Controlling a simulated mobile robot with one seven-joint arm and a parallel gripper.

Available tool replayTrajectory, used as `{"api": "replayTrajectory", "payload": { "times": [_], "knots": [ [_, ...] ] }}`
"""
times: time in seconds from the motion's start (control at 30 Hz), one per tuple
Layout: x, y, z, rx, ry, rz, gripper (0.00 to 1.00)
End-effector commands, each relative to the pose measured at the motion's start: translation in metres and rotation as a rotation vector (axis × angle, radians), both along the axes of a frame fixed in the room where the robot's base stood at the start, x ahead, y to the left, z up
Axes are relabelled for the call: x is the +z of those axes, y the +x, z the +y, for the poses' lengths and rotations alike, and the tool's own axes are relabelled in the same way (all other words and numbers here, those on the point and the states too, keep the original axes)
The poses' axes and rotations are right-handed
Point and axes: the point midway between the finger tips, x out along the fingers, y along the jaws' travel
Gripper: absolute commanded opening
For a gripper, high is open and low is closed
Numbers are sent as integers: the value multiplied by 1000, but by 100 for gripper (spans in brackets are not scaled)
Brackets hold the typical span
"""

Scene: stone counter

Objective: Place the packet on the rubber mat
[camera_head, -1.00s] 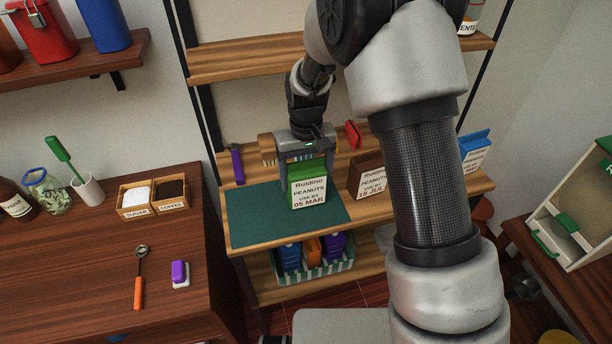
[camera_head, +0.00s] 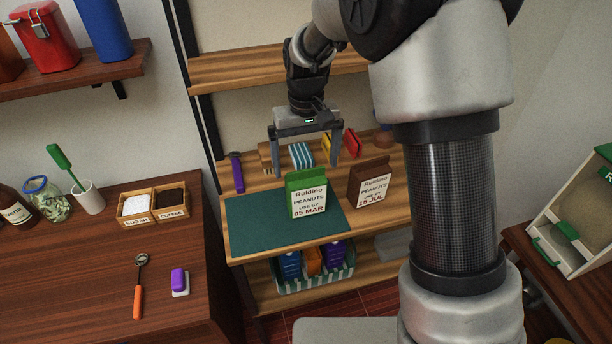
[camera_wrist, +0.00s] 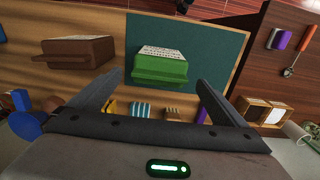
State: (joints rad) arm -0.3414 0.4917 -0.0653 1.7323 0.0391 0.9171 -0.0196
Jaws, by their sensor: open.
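A green packet labelled Ruidino Peanuts, use by 05 MAR (camera_head: 306,195), stands upright on the dark green rubber mat (camera_head: 255,222), near the mat's right side. It also shows in the wrist view (camera_wrist: 160,68), with the mat (camera_wrist: 210,55) around it. A brown packet labelled 15 JUL (camera_head: 369,184) stands to its right, off the mat on the wooden shelf; it shows in the wrist view too (camera_wrist: 80,52). My gripper (camera_head: 306,165) is open and empty, its fingers above and behind the green packet, apart from it.
Behind the packets lie a striped blue-and-white item (camera_head: 301,155), a red item (camera_head: 352,143) and a purple-handled tool (camera_head: 237,172). A striped bin (camera_head: 315,277) with several packets sits on the shelf below. The mat's left part is bare.

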Motion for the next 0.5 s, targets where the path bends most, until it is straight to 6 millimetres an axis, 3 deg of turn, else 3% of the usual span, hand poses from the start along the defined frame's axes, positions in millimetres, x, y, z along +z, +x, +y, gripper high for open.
{"api": "replayTrajectory", "payload": {
  "times": [0.13, 0.5],
  "knots": [
    [24, 0, 0, 0, 1, -2, 97],
    [50, -5, -8, -11, 7, -18, 97]
  ]
}}
